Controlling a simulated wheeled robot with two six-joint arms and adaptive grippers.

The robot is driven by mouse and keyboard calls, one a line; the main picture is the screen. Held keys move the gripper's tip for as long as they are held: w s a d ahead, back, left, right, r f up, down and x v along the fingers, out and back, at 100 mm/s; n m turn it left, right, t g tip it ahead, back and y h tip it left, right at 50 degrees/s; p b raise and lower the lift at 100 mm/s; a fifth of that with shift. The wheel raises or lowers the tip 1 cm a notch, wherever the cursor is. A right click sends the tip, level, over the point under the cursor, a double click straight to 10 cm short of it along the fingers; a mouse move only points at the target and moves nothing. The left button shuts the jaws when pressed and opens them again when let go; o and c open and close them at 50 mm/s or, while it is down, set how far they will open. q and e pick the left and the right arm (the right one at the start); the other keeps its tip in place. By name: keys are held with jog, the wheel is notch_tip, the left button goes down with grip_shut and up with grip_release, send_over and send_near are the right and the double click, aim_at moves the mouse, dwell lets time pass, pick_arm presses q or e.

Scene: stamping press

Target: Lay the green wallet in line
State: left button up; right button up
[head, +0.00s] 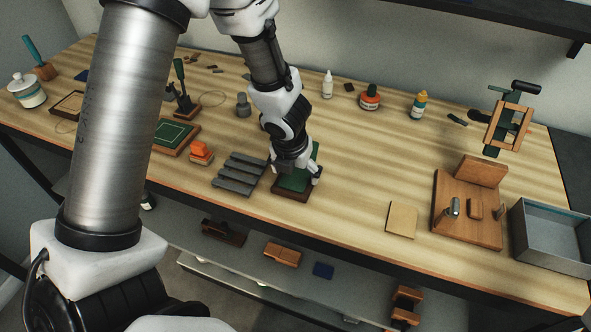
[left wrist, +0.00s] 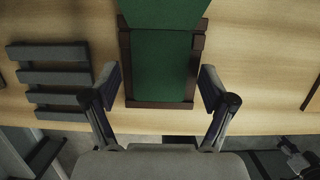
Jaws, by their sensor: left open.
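The green wallet (head: 293,182) seems to be the green piece within a dark wooden frame (head: 288,195) on the workbench, partly hidden by my left gripper (head: 296,172) in the head view. In the left wrist view a green panel (left wrist: 160,65) lies between the dark rails (left wrist: 160,104), and another green part (left wrist: 160,13) continues beyond it. I cannot tell whether these are one piece. My left gripper (left wrist: 160,88) is open, with one finger on each side of the frame and apart from it. My right gripper is not in view.
A grey slatted rack (head: 238,174) lies just left of the frame. Right of it are a tan sheet (head: 402,219), a wooden fixture (head: 467,222) and a grey bin (head: 548,240). Bottles stand at the back. The bench between frame and tan sheet is clear.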

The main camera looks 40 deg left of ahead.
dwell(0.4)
pick_arm(q)
jog(key=p+v, duration=0.2)
jog(key=w+p+v, duration=0.1)
jog(key=p+v, duration=0.4)
jog(key=shift+w+a+r, duration=0.2)
jog(key=shift+w+a, duration=0.05)
jog(key=shift+w, duration=0.05)
jog(key=shift+f, duration=0.1)
